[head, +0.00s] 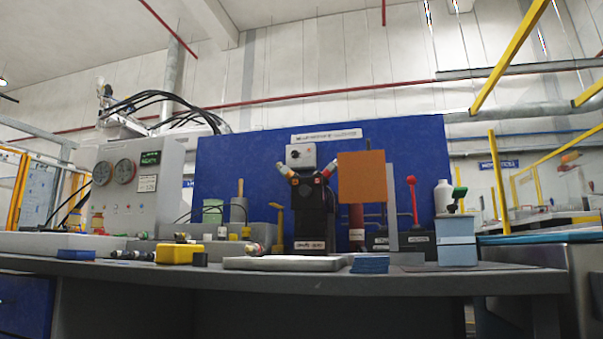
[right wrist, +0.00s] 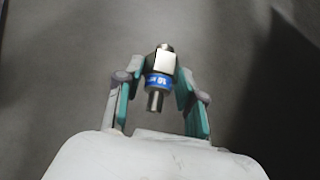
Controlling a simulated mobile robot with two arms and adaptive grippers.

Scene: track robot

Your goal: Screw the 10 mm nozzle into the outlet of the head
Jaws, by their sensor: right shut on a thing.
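The nozzle (right wrist: 159,82) is a metal cylinder with a blue band and white lettering, which seems to include "10". It shows in the right wrist view, with narrower ends above and below the band. My right gripper (right wrist: 156,72) is shut on it, with teal-lined fingers on both sides. In the head view, a silver-grey block (head: 301,155) with a dark round spot on its face sits on a black stand (head: 312,212) and looks like the head. I cannot tell whether that spot is the outlet. Neither gripper shows in the head view.
An orange plate (head: 362,178) stands just right of the black stand. A pale flat slab (head: 284,263) lies in front, with a yellow block (head: 178,253) to its left. A gauge cabinet (head: 130,185) is at the left and a light-blue box (head: 457,240) at the right.

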